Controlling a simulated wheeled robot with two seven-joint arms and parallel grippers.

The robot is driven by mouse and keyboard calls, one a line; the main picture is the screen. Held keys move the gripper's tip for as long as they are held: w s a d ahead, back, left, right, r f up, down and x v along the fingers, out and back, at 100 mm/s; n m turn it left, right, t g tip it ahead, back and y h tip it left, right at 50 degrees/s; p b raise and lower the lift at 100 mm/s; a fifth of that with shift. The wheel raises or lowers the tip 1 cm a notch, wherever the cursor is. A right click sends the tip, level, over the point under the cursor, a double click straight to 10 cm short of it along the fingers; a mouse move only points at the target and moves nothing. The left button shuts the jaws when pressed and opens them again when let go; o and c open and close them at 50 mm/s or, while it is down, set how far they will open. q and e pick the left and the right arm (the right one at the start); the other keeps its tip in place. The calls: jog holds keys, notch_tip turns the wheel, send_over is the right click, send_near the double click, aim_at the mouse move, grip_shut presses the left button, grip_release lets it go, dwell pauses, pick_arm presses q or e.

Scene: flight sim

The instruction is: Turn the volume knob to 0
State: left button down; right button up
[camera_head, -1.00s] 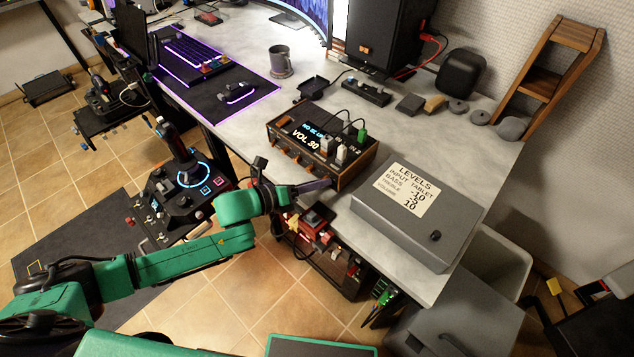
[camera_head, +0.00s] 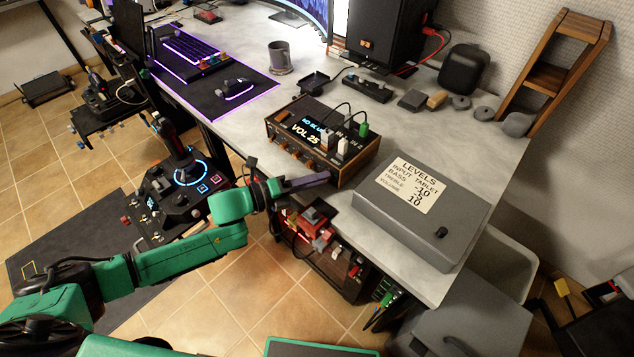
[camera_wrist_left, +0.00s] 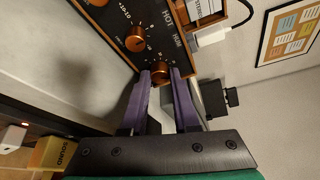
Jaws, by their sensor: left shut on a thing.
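The amplifier (camera_head: 345,175) is a wood-sided box with orange knobs along its front, on the desk's front edge. Its display (camera_head: 304,130) reads VOL 25. My left gripper (camera_head: 326,176) reaches the right end of its front from the left. In the left wrist view, the purple fingers (camera_wrist_left: 161,82) are shut on an orange-brown knob (camera_wrist_left: 160,71), the volume knob as far as I can tell. Another knob (camera_wrist_left: 135,40) beside it is free. In the head view the fingers hide the held knob. My right gripper is not in view.
A grey box (camera_head: 420,225) with a levels note (camera_head: 411,186) stands right of the amplifier. Cables plug into the amplifier's top. A joystick panel (camera_head: 185,190) stands left of the arm, and a red device (camera_head: 308,222) sits below the desk edge.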

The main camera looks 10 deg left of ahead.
pick_arm(q)
jog(key=shift+f+n+h+b, duration=0.1)
jog(key=shift+n+h+b, duration=0.25)
jog(key=shift+n, duration=0.25)
jog(key=shift+w+a, duration=0.1)
jog(key=c, duration=0.7)
grip_release()
jog(key=shift+o, duration=0.2)
jog(key=v, duration=1.4)
jog(key=shift+s+a, duration=0.2)
jog(key=shift+w, duration=0.1)
